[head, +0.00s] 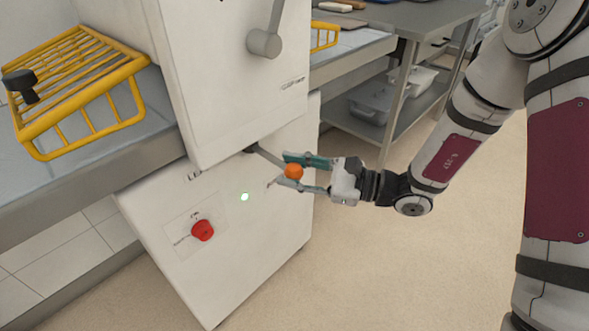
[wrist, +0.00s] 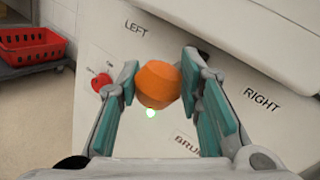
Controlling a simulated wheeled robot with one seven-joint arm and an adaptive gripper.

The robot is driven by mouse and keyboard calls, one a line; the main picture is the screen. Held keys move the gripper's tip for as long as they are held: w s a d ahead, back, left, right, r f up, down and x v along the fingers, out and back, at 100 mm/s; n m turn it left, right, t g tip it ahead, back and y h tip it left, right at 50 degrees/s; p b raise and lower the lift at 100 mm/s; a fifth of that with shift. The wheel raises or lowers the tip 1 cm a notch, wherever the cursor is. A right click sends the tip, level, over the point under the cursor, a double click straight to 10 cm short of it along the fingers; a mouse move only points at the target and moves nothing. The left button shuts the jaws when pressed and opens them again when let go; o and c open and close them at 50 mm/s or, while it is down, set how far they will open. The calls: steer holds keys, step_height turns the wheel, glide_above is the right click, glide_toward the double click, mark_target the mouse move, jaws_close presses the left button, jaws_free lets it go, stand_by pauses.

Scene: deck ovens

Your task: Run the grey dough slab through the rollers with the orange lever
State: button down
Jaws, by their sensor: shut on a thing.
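The orange lever's round knob (head: 293,171) sits at the end of a grey rod that comes out of the white machine's front, under its upper housing. My gripper (head: 305,173) is shut on the knob, with one teal-padded finger on each side. In the wrist view the knob (wrist: 158,84) lies between the two finger pads (wrist: 165,100), in front of the printed words LEFT and RIGHT. I cannot make out the grey dough slab in either view; the rollers are hidden inside the white housing (head: 225,85).
A red button (head: 202,230) and a lit green lamp (head: 245,197) are on the lower front. A yellow wire guard (head: 75,85) stands over the left belt. A steel table (head: 440,22) with trays stands behind. A red basket (wrist: 32,45) shows in the wrist view. Floor in front is clear.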

steer(key=shift+s+a, duration=0.15)
steer(key=shift+s, duration=0.05)
steer(key=c, duration=1.2)
jaws_free()
steer(key=shift+o, duration=0.2)
steer(key=shift+w, duration=0.1)
steer(key=shift+d, duration=0.45)
steer(key=s+d, duration=0.2)
steer(key=d, duration=0.9)
steer(key=shift+s, duration=0.15)
